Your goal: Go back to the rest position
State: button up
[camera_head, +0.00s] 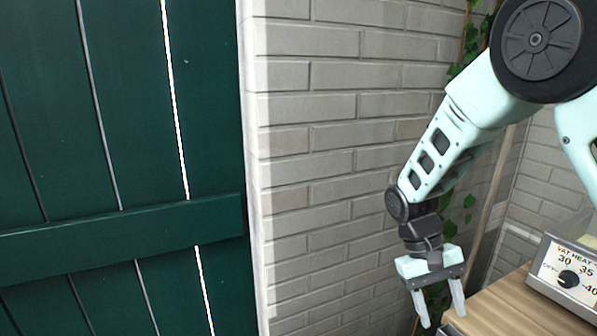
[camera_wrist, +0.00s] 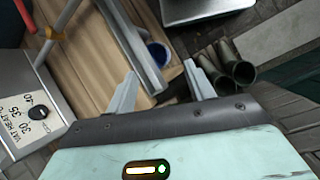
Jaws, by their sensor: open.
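My gripper (camera_head: 438,307) hangs at the lower right of the head view, fingers pointing down, beside the left edge of a wooden worktop (camera_head: 520,307). Its two fingers are apart with nothing between them in the head view. The wrist view also shows my gripper (camera_wrist: 160,82) open and empty. The worktop (camera_wrist: 95,50) lies beyond the fingers there.
A control box with a "VAT HEAT" dial (camera_head: 568,279) stands on the worktop at right; the dial shows in the wrist view (camera_wrist: 38,113). Dark green tubes (camera_wrist: 236,70) and a blue round thing (camera_wrist: 158,54) are near the fingers. A brick wall (camera_head: 330,150) and green door (camera_head: 120,150) fill the left.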

jog(key=s+a+r+n+t+y, duration=0.1)
jog(key=s+a+r+n, duration=0.3)
jog(key=s, duration=0.5)
jog(key=s+a+r+n+t+y, duration=0.2)
jog(key=s+a+r+n+t, duration=0.1)
jog(key=s+a, duration=0.6)
jog(key=shift+s+a+r+n+t+y, duration=0.3)
jog(key=shift+s+r+n+t, duration=0.1)
jog(key=shift+s+r+t, duration=0.3)
